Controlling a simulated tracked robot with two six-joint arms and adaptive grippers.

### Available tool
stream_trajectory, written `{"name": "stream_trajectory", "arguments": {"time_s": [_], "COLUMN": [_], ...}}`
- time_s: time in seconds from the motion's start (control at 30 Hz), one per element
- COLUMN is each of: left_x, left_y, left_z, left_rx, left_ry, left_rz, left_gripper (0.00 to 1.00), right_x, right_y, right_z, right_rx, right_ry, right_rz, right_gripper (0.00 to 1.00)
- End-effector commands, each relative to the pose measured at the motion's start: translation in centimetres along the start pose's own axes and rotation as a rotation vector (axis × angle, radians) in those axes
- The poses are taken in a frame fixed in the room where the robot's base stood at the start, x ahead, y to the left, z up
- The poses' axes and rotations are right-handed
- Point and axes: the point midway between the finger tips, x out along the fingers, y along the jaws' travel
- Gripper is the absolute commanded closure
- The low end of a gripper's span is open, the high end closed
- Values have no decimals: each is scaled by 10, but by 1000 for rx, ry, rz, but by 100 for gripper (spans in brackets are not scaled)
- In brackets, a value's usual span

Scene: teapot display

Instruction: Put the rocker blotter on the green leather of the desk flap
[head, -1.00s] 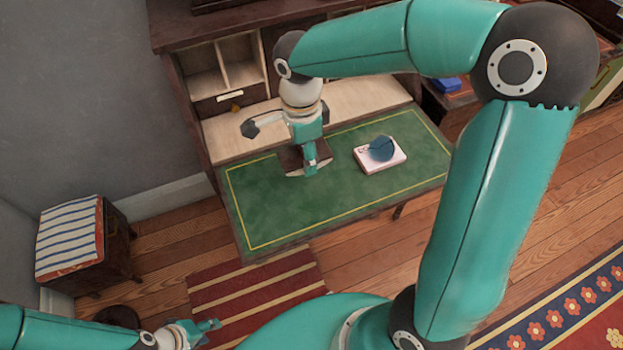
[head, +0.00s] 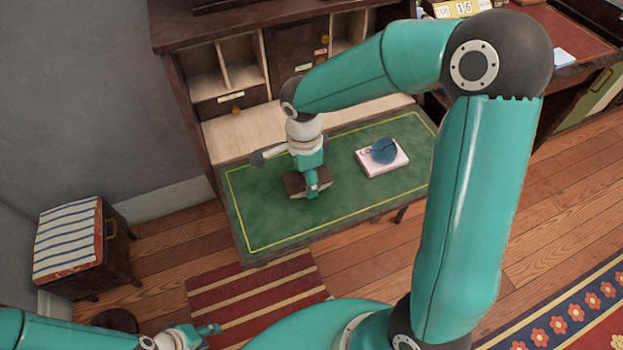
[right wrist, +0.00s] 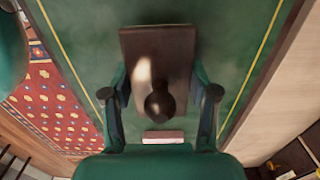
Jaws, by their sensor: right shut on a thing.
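The rocker blotter (right wrist: 157,55) is a dark brown block with a round knob, seen from above in the right wrist view. My right gripper (right wrist: 160,98) is shut on it, one finger at each side. In the head view the blotter (head: 294,184) shows partly behind my right gripper (head: 313,188), over the green leather (head: 265,215) of the desk flap. I cannot tell whether its underside touches the leather. My left gripper (head: 208,333) is low at the bottom left, away from the desk; its jaw state is unclear.
A pale box or pad (head: 372,166) with a round blue thing (head: 384,150) on it lies on the flap to the right. Pigeonholes (head: 235,65) stand behind. The leather at the front left is clear. A striped-top stool (head: 68,235) is at far left.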

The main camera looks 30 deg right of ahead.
Motion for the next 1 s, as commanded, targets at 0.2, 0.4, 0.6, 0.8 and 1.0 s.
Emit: {"name": "stream_trajectory", "arguments": {"time_s": [0.2,0.4,0.6,0.8,1.0], "left_x": [3,3,1,-4,-10], "left_y": [-1,-1,0,2,4], "left_z": [0,0,0,0,0], "left_rx": [0,0,0,0,0], "left_ry": [0,0,0,0,0], "left_rz": [0,0,0,0,0], "left_gripper": [60,60,60,60,60], "right_x": [2,2,0,-18,-58], "right_y": [0,0,0,-1,-1], "right_z": [0,0,0,0,0], "right_rx": [0,0,0,0,0], "right_ry": [0,0,0,0,-2], "right_rz": [-1,0,0,-5,-6], "right_gripper": [21,16,16,16,16]}}
